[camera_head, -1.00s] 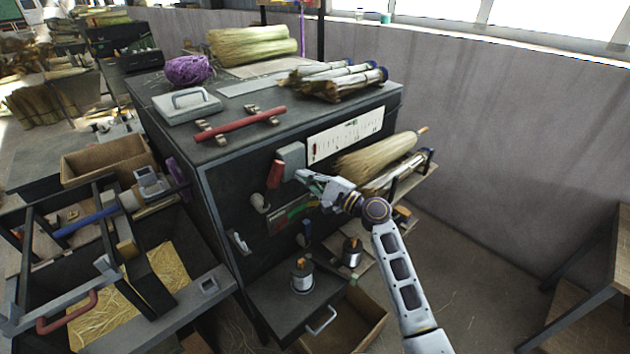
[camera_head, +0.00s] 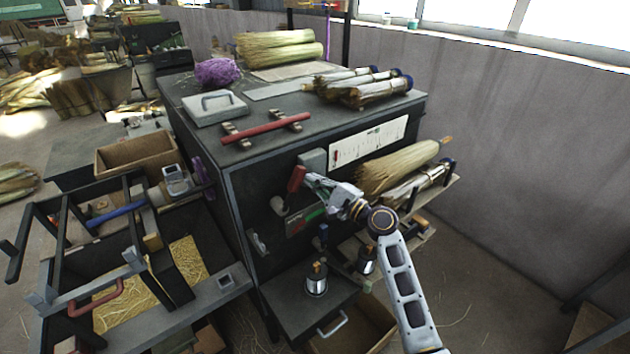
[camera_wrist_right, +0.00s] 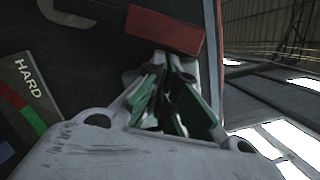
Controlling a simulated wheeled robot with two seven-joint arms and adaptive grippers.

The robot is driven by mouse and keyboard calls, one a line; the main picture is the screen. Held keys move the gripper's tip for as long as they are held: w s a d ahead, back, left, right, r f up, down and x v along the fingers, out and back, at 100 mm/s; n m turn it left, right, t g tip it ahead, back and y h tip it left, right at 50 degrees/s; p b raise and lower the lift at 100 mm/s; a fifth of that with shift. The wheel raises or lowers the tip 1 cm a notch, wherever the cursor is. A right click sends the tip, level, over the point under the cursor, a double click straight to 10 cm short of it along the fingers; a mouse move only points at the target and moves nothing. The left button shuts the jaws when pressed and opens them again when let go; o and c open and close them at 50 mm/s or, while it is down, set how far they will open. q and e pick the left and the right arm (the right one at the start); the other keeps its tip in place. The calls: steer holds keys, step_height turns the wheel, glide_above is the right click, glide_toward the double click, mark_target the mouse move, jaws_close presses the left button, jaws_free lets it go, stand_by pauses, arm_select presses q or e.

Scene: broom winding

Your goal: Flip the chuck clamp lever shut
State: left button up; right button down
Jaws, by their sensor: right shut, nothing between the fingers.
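A red lever (camera_head: 297,178) hangs from a grey block (camera_head: 312,160) on the front of the dark cabinet. It looks like the clamp lever and leans slightly off vertical in the head view. The red bar (camera_wrist_right: 165,30) also shows in the right wrist view, just beyond my fingertips. My right gripper (camera_head: 311,181) is shut and empty, close to the right side of the lever. In the right wrist view the shut fingers (camera_wrist_right: 174,62) point at the red bar; whether they touch it I cannot tell. My left gripper is out of view.
The cabinet top (camera_head: 265,105) holds a red-barred handle (camera_head: 265,128), a grey box (camera_head: 215,108), purple twine (camera_head: 216,71) and broom bundles. A straw broom head (camera_head: 398,168) lies on a side shelf right of my gripper. A coloured gauge (camera_head: 305,217) sits below the lever.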

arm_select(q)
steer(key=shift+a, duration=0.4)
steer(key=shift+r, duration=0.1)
arm_select(e)
steer(key=shift+a+r, duration=0.1)
steer(key=shift+r, duration=0.05)
